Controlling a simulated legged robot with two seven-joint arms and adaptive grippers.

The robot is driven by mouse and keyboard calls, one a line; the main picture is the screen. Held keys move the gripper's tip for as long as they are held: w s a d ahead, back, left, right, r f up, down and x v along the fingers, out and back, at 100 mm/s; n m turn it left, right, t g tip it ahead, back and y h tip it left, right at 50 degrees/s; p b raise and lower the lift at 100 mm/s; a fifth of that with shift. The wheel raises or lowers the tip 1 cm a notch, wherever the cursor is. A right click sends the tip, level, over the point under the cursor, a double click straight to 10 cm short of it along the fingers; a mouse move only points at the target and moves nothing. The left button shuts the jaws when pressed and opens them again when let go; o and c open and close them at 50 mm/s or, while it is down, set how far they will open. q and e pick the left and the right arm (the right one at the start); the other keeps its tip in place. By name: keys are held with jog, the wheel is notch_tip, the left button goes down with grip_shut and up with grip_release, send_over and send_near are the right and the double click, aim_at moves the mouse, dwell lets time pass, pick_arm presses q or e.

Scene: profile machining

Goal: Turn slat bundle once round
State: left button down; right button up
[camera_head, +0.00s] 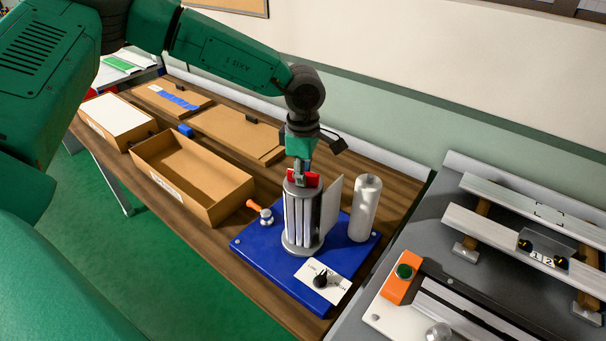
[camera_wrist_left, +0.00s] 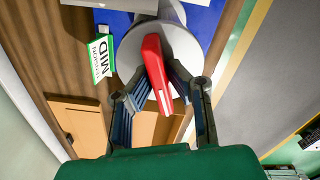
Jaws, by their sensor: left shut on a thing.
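The slat bundle (camera_head: 302,218) stands upright between two grey round plates on a blue base plate (camera_head: 255,254). Its pale slats face forward. A red handle (camera_head: 312,179) sits on the top plate. My left gripper (camera_head: 300,176) points down from above and is shut on the red handle. In the left wrist view, the red handle (camera_wrist_left: 154,65) lies between the fingers (camera_wrist_left: 158,88), over the grey top plate (camera_wrist_left: 181,45). The slats are mostly hidden under that plate in the wrist view. My right gripper is not in view.
A white wrap roll (camera_head: 365,208) stands close right of the bundle. An orange-handled lever (camera_head: 256,206) is at its left, and a black knob on a white dial card (camera_head: 323,281) is in front. An open cardboard box (camera_head: 190,180) stands left. A grey machine bench (camera_head: 440,235) is at right.

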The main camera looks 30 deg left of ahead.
pick_arm(q)
jog(key=shift+s+f, duration=0.1)
jog(key=shift+f, duration=0.1)
dwell(0.3)
jog(key=c, duration=1.6)
grip_release()
jog(key=shift+o, duration=0.2)
jog(key=shift+w, duration=0.2)
jog(key=shift+a, duration=0.1)
jog(key=shift+r, duration=0.1)
jog(key=shift+r, duration=0.2)
notch_tip(320, 180, up, 10)
jog(key=shift+r, duration=0.65)
